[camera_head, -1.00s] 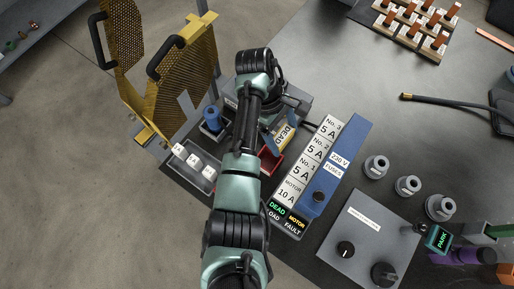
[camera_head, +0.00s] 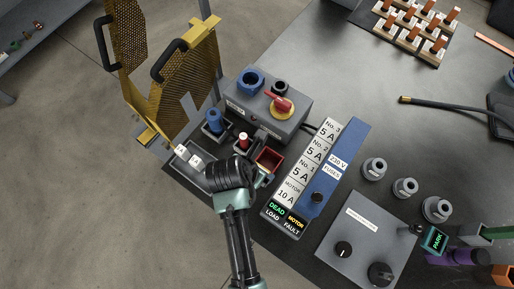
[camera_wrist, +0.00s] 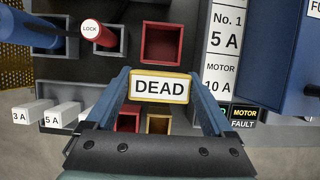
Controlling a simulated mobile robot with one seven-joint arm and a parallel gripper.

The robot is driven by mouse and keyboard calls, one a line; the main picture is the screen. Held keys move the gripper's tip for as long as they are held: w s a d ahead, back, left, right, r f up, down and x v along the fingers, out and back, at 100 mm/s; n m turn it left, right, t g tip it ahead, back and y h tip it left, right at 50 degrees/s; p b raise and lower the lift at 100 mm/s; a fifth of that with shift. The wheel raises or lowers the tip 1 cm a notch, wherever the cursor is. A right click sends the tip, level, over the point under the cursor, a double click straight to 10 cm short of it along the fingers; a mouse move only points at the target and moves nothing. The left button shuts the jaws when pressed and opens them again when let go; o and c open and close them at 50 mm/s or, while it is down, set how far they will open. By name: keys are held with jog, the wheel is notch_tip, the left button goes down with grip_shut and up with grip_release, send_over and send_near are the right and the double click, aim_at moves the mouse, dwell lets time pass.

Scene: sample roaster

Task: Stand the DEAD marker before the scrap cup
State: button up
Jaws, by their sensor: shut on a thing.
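My gripper (camera_wrist: 160,84) is shut on the DEAD marker (camera_wrist: 160,88), a white plate with a yellow border, held between two blue fingers. In the wrist view the marker lies just below the red square cup (camera_wrist: 147,43), which I take for the scrap cup. I cannot tell whether the marker touches the surface. In the head view my gripper (camera_head: 236,178) is at the near left of the red cup (camera_head: 279,159), and the marker is hidden under it. The cup looks empty in the wrist view.
A red LOCK piece (camera_wrist: 97,32) stands in a grey holder left of the cup. A tray (camera_head: 174,163) with white blocks lies left. The fuse strip (camera_head: 338,155) is close on the right. A switch box (camera_head: 265,118) with a red handle stands behind.

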notch_tip(320, 180, down, 7)
jog(key=shift+r+b, duration=0.1)
jog(key=shift+b, duration=0.5)
